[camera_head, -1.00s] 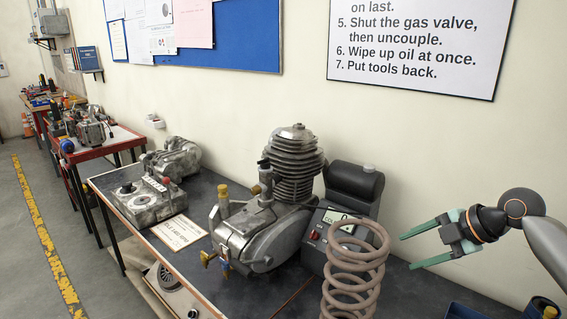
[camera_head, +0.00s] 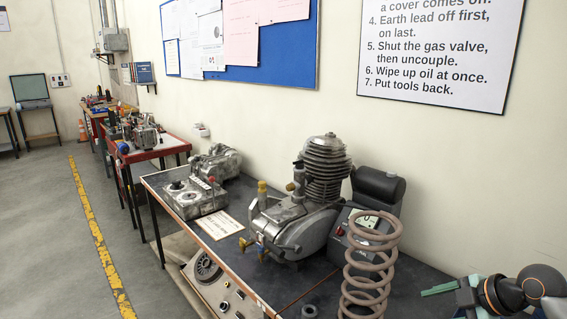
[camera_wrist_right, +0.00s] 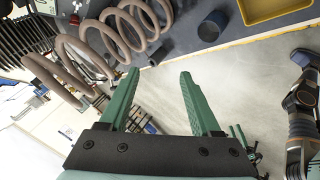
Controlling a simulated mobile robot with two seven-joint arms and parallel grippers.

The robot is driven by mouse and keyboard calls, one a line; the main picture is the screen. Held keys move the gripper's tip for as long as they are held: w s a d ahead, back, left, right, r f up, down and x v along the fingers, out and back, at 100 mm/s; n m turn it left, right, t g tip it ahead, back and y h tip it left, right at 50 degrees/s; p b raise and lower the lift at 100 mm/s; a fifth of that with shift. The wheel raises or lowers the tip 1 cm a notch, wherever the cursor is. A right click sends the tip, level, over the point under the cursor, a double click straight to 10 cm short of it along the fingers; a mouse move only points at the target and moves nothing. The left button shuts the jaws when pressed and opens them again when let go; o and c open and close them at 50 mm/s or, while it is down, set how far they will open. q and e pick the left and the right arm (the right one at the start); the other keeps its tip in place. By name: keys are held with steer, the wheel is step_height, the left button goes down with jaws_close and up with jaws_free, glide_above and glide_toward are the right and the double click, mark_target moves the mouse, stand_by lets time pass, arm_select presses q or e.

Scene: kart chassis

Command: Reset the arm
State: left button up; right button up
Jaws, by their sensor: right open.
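My right gripper (camera_head: 448,290) is at the lower right of the head view, partly cut off by the bottom edge. It is to the right of the big coil spring (camera_head: 368,270) and apart from it. In the right wrist view its two green fingers (camera_wrist_right: 158,100) are spread with nothing between them. Pale floor shows beyond the gap. The coil spring also shows there at the upper left (camera_wrist_right: 97,48), beyond the left finger. My left gripper does not show in the head view.
The workbench (camera_head: 235,258) holds an engine (camera_head: 300,225), a black device with a display (camera_head: 365,218) and a grey gearbox-like unit (camera_head: 194,198). The wrist view shows a yellow tray (camera_wrist_right: 275,8) and a dark blue cup (camera_wrist_right: 212,26). Open floor (camera_head: 45,235) lies left.

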steer(key=s+a+f+m+t+h, duration=0.1)
steer(key=s+a+f+m, duration=0.3)
steer(key=f, duration=0.6)
steer(key=s+a+f+m, duration=0.4)
steer(key=a+f, duration=0.1)
steer(key=f, duration=0.4)
steer(key=s+a+f+m+t+h, duration=0.1)
steer(key=s+a+f+m, duration=0.1)
steer(key=s, duration=0.6)
steer(key=s+a+f+m, duration=0.3)
steer(key=s+f+m, duration=0.2)
steer(key=s, duration=0.3)
steer(key=shift+s+a+m+t+h, duration=0.3)
steer(key=shift+a+m+t+h, duration=0.1)
steer(key=shift+m, duration=0.2)
